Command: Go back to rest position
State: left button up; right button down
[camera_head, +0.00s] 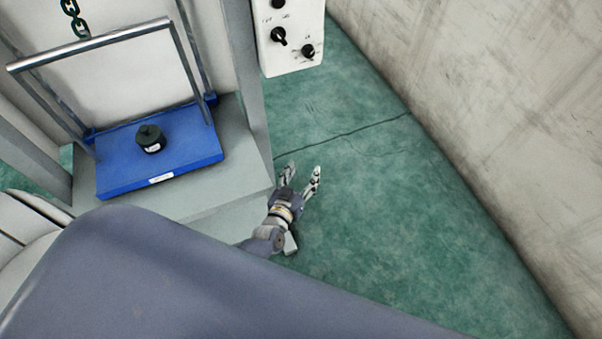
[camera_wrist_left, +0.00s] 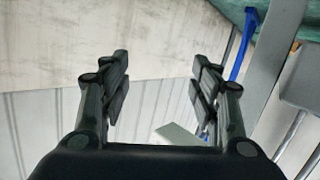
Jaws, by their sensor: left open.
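My left gripper (camera_head: 302,174) is open and empty in the head view, held over the green floor just right of the grey pedestal. In the left wrist view its two fingers (camera_wrist_left: 160,85) stand wide apart with nothing between them. A dark round weight (camera_head: 149,138) sits on the blue platform (camera_head: 190,158) with the metal frame, at the left of the head view. The gripper is apart from both. My right gripper is not in view.
A white control box (camera_head: 291,40) with black knobs is at the top. A grey post (camera_head: 247,70) and the grey pedestal (camera_head: 225,195) stand left of the gripper. A pale wall (camera_head: 500,110) runs along the right. Green floor (camera_head: 400,230) between is clear. A dark chain (camera_head: 74,17) hangs at top left.

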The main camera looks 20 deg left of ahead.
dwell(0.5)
pick_arm(q)
jog(key=s+a+f+m+g+h, duration=0.2)
jog(key=s+f+g, duration=0.8)
jog(key=s+f, duration=1.6)
jog(key=s+a+f+m+g+y, duration=0.1)
jog(key=s+f+g, duration=0.1)
jog(key=s, duration=0.7)
jog(key=s+a+f+m+g+y, duration=0.1)
jog(key=s+a+g, duration=0.1)
jog(key=s, duration=0.6)
jog(key=shift+s+a+f+g, duration=0.15)
jog(key=shift+s+f+g, duration=0.15)
jog(key=shift+s+f, duration=0.1)
